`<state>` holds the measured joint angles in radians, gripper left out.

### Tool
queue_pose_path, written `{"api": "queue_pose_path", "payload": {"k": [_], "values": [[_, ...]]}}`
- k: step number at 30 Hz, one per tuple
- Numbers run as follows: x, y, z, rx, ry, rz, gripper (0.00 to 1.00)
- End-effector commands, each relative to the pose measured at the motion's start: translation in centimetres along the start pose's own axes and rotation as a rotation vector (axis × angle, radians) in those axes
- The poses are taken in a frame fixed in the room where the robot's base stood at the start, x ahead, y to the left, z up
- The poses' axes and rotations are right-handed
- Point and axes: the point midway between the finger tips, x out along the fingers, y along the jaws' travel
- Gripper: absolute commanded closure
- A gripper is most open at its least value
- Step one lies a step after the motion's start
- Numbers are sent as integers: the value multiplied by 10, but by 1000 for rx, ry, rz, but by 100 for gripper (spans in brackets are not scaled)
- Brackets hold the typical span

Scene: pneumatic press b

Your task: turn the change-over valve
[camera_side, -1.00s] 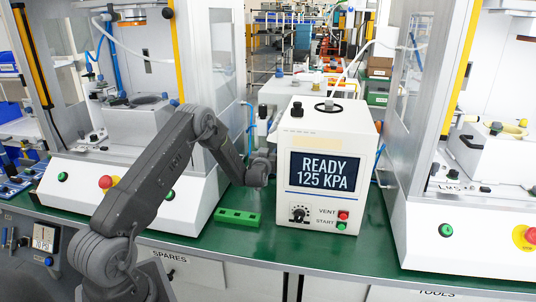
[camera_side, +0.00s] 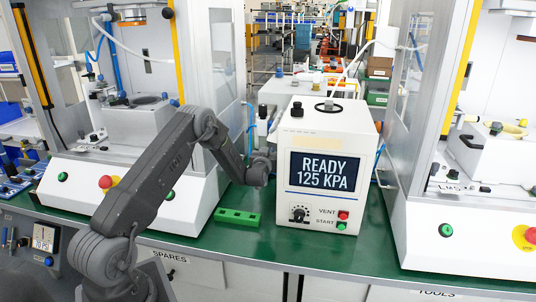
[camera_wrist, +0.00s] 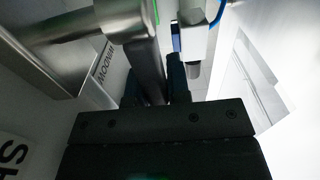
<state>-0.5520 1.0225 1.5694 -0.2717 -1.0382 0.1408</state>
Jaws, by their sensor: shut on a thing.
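My gripper (camera_wrist: 155,85) is beside the box's left side; in the side view only my wrist end shows there and the fingertips are hidden. In the wrist view the dark fingers reach upward and are shut on a dark grey bar (camera_wrist: 146,62), which looks like the change-over valve's lever. The bar runs up to a round metal body (camera_wrist: 128,14). The valve is not clearly seen in the side view, and its turn angle cannot be told.
A green block (camera_side: 237,217) lies on the bench left of the box. White press cabinets stand left (camera_side: 140,190) and right (camera_side: 470,220). A steel cylinder (camera_wrist: 50,32) and a hanging white fitting (camera_wrist: 193,45) crowd the fingers in the wrist view.

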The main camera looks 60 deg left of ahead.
Motion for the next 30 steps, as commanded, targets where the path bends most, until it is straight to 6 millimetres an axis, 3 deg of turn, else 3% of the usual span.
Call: {"api": "queue_pose_path", "payload": {"k": [11,30], "values": [[-8,0,0,0,115,-1,100],[-43,0,5,1,633,-1,100]]}}
